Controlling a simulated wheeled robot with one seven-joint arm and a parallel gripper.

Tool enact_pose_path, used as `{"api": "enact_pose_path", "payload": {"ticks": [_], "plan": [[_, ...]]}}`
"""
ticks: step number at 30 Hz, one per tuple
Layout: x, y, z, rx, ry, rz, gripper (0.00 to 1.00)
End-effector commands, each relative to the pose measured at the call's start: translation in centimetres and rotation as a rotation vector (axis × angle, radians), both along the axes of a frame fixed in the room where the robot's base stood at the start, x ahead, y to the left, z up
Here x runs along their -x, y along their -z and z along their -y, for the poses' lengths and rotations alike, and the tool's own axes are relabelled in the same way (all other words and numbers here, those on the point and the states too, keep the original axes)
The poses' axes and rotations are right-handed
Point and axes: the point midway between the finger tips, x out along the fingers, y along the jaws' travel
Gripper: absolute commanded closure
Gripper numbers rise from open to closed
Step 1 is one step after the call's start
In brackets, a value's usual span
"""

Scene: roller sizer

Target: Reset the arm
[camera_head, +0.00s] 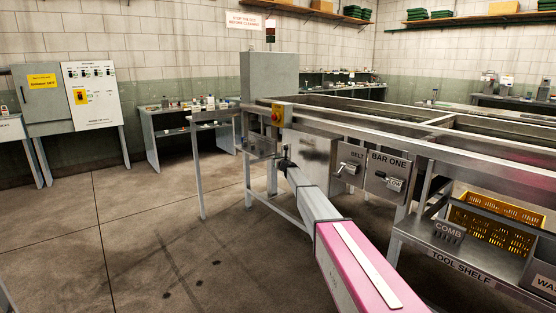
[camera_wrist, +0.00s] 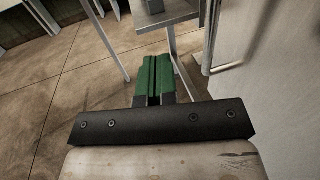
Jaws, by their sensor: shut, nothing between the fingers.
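My arm reaches forward from the lower right in the head view, along the left side of the steel sizer frame (camera_head: 318,153). My gripper (camera_head: 284,163) is a small dark shape at its far end, close to the frame's near corner and legs. In the wrist view my gripper (camera_wrist: 153,82) shows two green fingers pressed together, with nothing between them. Bare floor and metal legs lie beyond the fingertips. I cannot tell whether the arm touches the frame.
The frame carries a yellow switch box (camera_head: 282,114), a BELT lever panel (camera_head: 347,163) and a BAR ONE panel (camera_head: 388,176). A yellow crate (camera_head: 490,222) stands on the tool shelf (camera_head: 460,268). Side tables (camera_head: 168,139) stand behind. Floor (camera_head: 140,235) at left is open.

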Motion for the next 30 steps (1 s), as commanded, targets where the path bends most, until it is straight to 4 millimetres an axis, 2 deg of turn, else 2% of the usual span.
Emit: {"api": "enact_pose_path", "payload": {"ticks": [1, 6, 14, 17, 20, 23, 26, 30], "plan": [[1.8, 0.0, -0.2, -0.001, 0.001, -0.001, 1.00], [5.4, 0.1, -1.2, 0.000, 0.003, -0.003, 1.00], [8.8, 0.3, -1.9, 0.015, 0.002, 0.000, 1.00], [10.9, 0.7, -1.8, 0.086, -0.024, 0.023, 1.00], [14.5, 1.4, -1.6, 0.227, -0.079, 0.066, 1.00], [19.4, 2.5, -1.3, 0.423, -0.163, 0.126, 1.00], [24.8, 4.1, -1.0, 0.635, -0.270, 0.186, 1.00], [33.4, 6.9, -0.1, 0.947, -0.454, 0.270, 1.00]]}}
